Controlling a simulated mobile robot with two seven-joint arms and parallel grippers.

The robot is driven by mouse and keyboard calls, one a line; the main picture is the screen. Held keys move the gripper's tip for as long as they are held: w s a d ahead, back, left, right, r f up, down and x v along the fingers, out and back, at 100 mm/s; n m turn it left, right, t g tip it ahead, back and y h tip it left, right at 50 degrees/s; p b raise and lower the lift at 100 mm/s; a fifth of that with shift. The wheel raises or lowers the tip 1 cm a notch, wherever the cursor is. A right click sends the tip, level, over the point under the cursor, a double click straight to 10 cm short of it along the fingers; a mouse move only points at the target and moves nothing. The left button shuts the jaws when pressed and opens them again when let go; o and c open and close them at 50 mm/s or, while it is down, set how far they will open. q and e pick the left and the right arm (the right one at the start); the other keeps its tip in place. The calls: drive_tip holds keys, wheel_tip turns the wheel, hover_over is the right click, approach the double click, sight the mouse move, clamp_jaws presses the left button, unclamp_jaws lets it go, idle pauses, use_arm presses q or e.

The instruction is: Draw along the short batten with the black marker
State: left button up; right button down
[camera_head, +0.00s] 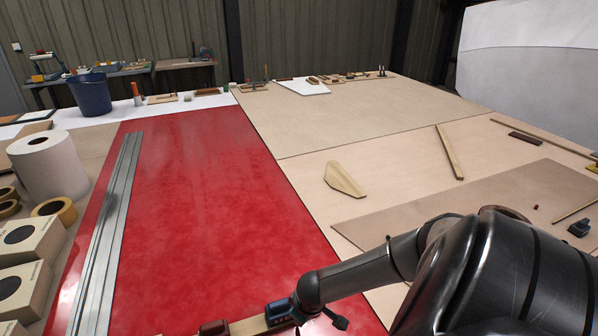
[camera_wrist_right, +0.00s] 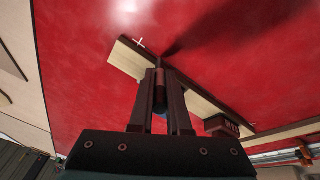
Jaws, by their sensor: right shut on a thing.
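In the right wrist view my right gripper (camera_wrist_right: 160,82) is shut on the dark, slim marker (camera_wrist_right: 160,73), which stands between the fingers. Its tip is at the far long edge of the short batten (camera_wrist_right: 125,58); I cannot tell whether it touches the surface. The batten is a pale wooden strip lying slantwise on the red panel. A dark block (camera_wrist_right: 221,124) sits at its right part, and a small white cross (camera_wrist_right: 139,43) lies beside its left end. In the head view part of the batten (camera_head: 248,325) shows at the bottom edge. My left gripper is out of view.
The red panel (camera_head: 200,190) is mostly clear, with long metal rails (camera_head: 115,220) along its left side. A wooden fin (camera_head: 344,180) and a long batten (camera_head: 449,152) lie on the wooden boards to the right.

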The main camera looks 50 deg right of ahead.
drive_tip(key=shift+s+d, duration=0.15)
drive_tip(key=shift+s, duration=0.05)
drive_tip(key=shift+s+d+p, duration=0.3)
drive_tip(key=shift+s+d, duration=0.05)
drive_tip(key=shift+d, duration=0.2)
drive_tip(key=shift+d, duration=0.15)
drive_tip(key=shift+s+d, duration=0.25)
drive_tip(key=shift+d, duration=0.25)
drive_tip(key=shift+s+d+p, duration=0.3)
drive_tip(key=shift+s+d, duration=0.1)
drive_tip(key=shift+d, duration=0.15)
